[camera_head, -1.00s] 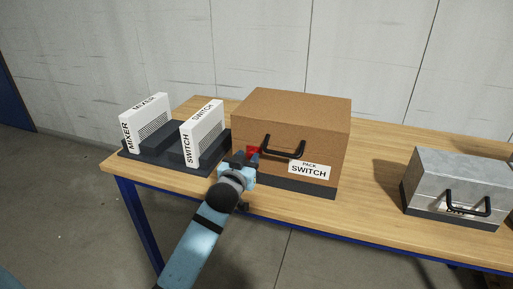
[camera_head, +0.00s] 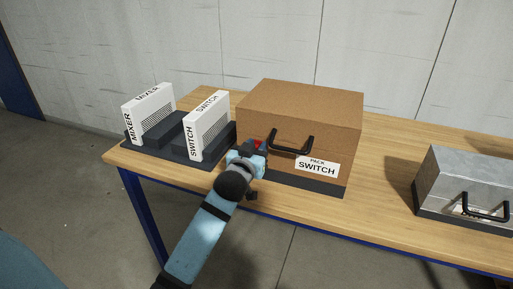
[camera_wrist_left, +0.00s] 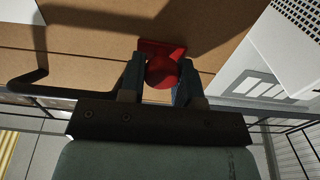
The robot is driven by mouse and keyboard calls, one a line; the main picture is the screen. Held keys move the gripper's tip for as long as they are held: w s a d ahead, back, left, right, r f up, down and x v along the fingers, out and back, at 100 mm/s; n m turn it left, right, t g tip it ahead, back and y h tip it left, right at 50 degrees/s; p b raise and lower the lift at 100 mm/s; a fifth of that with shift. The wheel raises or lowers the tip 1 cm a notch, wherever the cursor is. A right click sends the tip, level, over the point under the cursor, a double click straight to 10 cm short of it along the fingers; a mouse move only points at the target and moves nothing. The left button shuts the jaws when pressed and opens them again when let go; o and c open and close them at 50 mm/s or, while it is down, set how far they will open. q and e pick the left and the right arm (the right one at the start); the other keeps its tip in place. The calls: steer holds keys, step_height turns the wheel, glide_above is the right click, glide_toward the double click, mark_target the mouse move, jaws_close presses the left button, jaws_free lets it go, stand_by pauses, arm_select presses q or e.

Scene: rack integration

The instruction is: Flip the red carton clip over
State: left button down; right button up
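The brown carton (camera_head: 300,105) stands on the table with a black handle (camera_head: 291,145) and a "PACK SWITCH" label on its front. The red carton clip (camera_head: 259,143) is on the left part of that front face, mostly covered by my gripper in the head view. In the left wrist view the clip (camera_wrist_left: 162,72) shows a flat plate against the carton and a rounded knob. My left gripper (camera_head: 254,152) reaches it from the front. Its two blue fingers (camera_wrist_left: 160,82) sit on either side of the knob and appear to touch it. My right gripper is not in view.
A dark stand (camera_head: 165,138) at left holds the white MIXER box (camera_head: 150,113) and SWITCH box (camera_head: 209,125), close to the carton. A grey metal case (camera_head: 465,175) with a black handle stands at right. The wooden table (camera_head: 375,205) is bare between carton and case.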

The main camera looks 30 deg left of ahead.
mark_target(248, 138)
arm_select(q)
steer(key=shift+a+r, duration=0.1)
steer(key=shift+a, duration=0.3)
steer(key=a+p, duration=0.1)
steer(key=a, duration=0.2)
steer(key=shift+s+p, duration=0.35)
steer(key=shift+s, duration=0.05)
steer(key=shift+d, duration=0.1)
steer(key=c, duration=1.2)
jaws_free()
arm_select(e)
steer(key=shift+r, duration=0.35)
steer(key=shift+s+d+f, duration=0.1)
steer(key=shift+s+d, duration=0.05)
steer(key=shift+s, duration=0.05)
arm_select(q)
steer(key=shift+s, duration=0.1)
